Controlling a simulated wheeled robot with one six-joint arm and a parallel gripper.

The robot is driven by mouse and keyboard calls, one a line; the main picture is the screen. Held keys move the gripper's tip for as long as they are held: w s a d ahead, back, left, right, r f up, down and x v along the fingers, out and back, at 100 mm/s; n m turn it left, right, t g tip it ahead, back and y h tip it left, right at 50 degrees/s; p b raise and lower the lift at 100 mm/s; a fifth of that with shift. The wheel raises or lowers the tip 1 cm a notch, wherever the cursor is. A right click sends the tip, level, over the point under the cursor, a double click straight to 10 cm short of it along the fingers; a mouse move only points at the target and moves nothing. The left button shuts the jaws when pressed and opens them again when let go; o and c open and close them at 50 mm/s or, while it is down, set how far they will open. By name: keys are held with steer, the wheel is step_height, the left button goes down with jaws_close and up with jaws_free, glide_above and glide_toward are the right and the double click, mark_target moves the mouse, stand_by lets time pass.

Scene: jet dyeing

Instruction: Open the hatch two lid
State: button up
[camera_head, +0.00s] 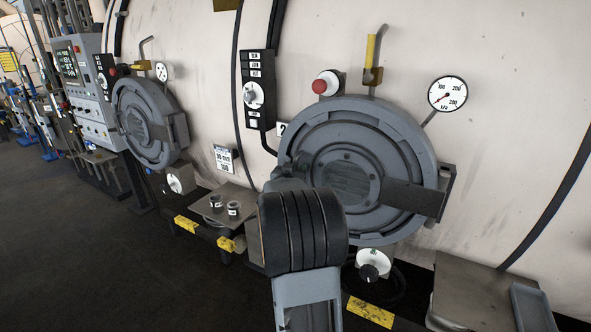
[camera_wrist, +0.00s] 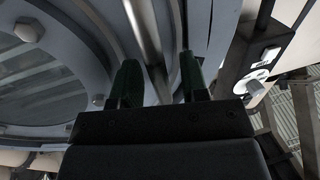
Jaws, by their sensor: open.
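The hatch two lid (camera_head: 350,140) is a large round grey disc, closed against the pale machine wall. A plate with a "2" (camera_head: 283,128) sits at its upper left. In the head view my arm covers the lid's lower left, and my gripper is hidden there. In the wrist view my gripper (camera_wrist: 160,80) is open, its two dark green fingers close to the lid face (camera_wrist: 95,25). A shiny metal bar (camera_wrist: 148,35) runs between the fingers, nearer the left one. I cannot tell whether they touch it.
A red button (camera_head: 325,83), a yellow-handled valve (camera_head: 371,58) and a pressure gauge (camera_head: 447,93) surround the lid. A selector panel (camera_head: 256,92) is left of it. Another round hatch (camera_head: 147,125) is further left. A low stand with small jars (camera_head: 222,208) stands nearby. The dark floor at left is clear.

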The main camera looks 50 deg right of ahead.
steer(key=shift+d, duration=0.1)
steer(key=shift+c, duration=0.3)
jaws_close()
